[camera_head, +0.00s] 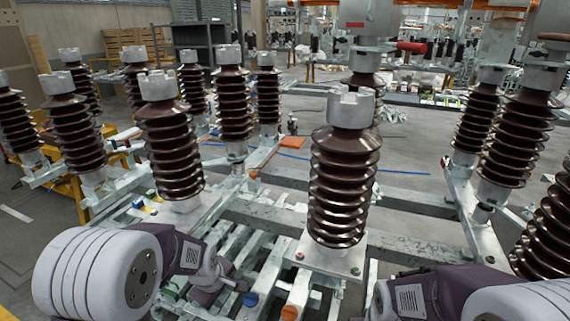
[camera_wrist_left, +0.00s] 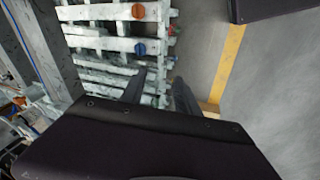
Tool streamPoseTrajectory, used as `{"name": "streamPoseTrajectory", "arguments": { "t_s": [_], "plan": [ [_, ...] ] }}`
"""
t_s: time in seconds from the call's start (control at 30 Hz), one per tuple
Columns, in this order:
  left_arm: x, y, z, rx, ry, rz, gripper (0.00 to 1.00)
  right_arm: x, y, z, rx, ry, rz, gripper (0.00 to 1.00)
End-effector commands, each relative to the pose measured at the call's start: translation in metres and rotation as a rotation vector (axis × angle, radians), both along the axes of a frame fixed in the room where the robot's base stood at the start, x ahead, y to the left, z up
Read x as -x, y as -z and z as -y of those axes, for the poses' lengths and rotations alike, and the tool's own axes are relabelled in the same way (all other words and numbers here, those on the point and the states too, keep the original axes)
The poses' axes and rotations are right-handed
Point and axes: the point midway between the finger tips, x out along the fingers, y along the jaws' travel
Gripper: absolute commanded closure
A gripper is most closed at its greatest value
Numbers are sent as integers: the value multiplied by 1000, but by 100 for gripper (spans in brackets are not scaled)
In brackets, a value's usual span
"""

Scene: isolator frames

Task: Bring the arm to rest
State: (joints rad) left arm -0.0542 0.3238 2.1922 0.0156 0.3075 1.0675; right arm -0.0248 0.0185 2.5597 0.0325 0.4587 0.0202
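My left arm (camera_head: 110,270) comes in from the lower left in the head view. Its gripper (camera_head: 225,284) is low over the pale slatted frame and partly hidden by the wrist. In the left wrist view the two dark fingers of my left gripper (camera_wrist_left: 161,76) stand apart with nothing between them, so it is open and empty. The slatted frame (camera_wrist_left: 110,42) lies beyond the fingers. My right arm (camera_head: 430,295) shows only as purple and white links at the bottom right. Its gripper is out of view.
Brown ribbed insulators stand around the arms; the nearest (camera_head: 345,185) rises between them, another (camera_head: 172,145) behind the left arm. A blue knob (camera_head: 250,299) and an orange knob (camera_head: 289,312) sit on the frame. Bare floor (camera_wrist_left: 285,80) lies right in the wrist view.

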Motion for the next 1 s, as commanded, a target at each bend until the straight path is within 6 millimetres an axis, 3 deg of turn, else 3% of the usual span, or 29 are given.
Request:
{"name": "streamPoseTrajectory", "arguments": {
  "t_s": [0.03, 0.2, 0.27, 0.33, 0.43, 0.63, 1.0],
  "plan": [
    [12, -46, -3, -18, 50, 4, 62, 0, -36, 0, 0, 0, -1, 40],
    [71, -108, -11, -107, 329, -32, 62, 0, -83, 0, 0, 0, -1, 40],
    [96, -104, -12, -139, 459, -65, 62, 0, -82, 0, 0, 0, 0, 40],
    [120, -87, -12, -163, 608, -115, 62, 0, -73, 0, 0, 0, -1, 40],
    [143, -77, -13, -181, 791, -171, 62, 1, -73, 0, 0, 0, -2, 40],
    [147, -76, -12, -215, 981, -178, 62, 0, -73, 0, 0, 0, -1, 40],
    [146, -76, -12, -216, 986, -177, 62, 0, -73, 0, 0, 0, -1, 40]
  ]
}}
